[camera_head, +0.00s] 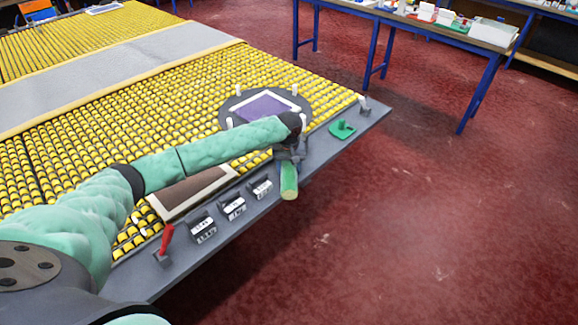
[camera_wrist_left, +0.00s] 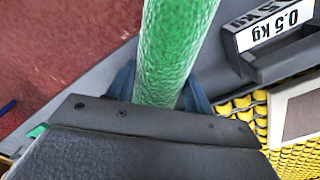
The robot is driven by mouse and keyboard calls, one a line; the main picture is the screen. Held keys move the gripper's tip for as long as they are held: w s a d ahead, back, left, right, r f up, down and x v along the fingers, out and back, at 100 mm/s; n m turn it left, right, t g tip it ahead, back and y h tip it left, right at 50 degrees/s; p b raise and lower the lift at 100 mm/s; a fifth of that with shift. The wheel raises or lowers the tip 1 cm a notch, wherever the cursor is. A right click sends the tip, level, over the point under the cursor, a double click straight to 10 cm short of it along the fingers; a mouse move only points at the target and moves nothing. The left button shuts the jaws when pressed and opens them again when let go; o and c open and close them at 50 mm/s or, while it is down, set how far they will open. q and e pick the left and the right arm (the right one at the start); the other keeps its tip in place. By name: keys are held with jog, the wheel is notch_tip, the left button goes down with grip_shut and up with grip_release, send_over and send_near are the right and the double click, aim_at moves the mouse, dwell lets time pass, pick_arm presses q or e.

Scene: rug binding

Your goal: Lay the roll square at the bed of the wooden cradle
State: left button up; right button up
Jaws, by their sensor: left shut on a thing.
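The roll is a green cylinder (camera_head: 289,181) with a pale yellowish end. It sticks out from my left gripper (camera_head: 290,155) near the front edge of the table, to the right of the weights. In the left wrist view the roll (camera_wrist_left: 175,45) runs up from between the two fingers of my left gripper (camera_wrist_left: 160,92), which is shut on it. The arm and wrist hide part of the roll. I cannot make out a wooden cradle in either view. My right gripper is not in view.
Several dark weights (camera_head: 232,206) and a red-handled tool (camera_head: 166,240) line the table's front edge. A brown panel with a pale border (camera_head: 192,191) lies behind them. A purple rug (camera_head: 264,106) on a round plate and a green object (camera_head: 342,130) lie beyond. Red floor is clear at right.

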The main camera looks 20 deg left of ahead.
pick_arm(q)
jog(key=shift+f, duration=0.15)
jog(key=o, duration=1)
